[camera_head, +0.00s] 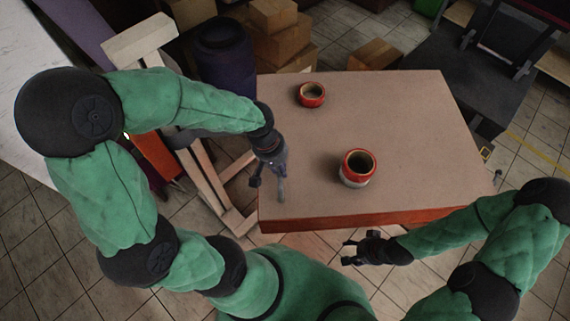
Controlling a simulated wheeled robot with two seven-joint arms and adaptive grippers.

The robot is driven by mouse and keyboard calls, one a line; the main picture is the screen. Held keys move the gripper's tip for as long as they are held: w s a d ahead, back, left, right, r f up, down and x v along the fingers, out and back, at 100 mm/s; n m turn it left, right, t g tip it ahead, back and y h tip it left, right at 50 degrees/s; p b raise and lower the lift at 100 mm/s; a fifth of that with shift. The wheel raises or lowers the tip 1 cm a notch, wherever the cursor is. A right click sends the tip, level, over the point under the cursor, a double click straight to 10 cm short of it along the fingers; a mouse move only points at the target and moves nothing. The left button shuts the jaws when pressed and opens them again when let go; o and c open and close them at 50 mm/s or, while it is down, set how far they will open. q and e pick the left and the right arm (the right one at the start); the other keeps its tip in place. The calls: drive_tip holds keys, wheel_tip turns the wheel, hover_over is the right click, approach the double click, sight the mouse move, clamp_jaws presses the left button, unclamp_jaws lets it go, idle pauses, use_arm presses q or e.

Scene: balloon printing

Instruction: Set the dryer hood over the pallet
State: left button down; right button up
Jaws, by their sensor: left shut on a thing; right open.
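My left gripper (269,185) is low over the left front part of the table, pointing down. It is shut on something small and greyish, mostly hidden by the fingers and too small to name. My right gripper (352,252) is open and empty, in front of the table's front edge. A red-and-white cup-shaped thing (356,180) with a dark hollow stands upright near the middle of the table. A lower red ring-shaped thing (312,101) sits further back. I cannot tell which thing is the dryer hood or the pallet.
The brown table (410,120) is mostly clear, with free room on its right. A wooden frame (198,175) stands close to its left side. A dark barrel (222,60) and cardboard boxes (285,48) are behind. A dark chair (455,85) is at the back right.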

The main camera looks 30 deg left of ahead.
use_arm(q)
drive_tip(key=shift+s, duration=0.3)
drive_tip(key=c, duration=1.1)
unclamp_jaws()
drive_tip(key=shift+s, duration=0.1)
drive_tip(key=shift+o, duration=0.2)
drive_tip(key=shift+s, duration=0.15)
drive_tip(key=shift+w+a+r, duration=0.1)
drive_tip(key=shift+w+r, duration=0.1)
drive_tip(key=shift+r, duration=0.05)
drive_tip(key=v, duration=1.1)
drive_tip(key=shift+r, duration=0.25)
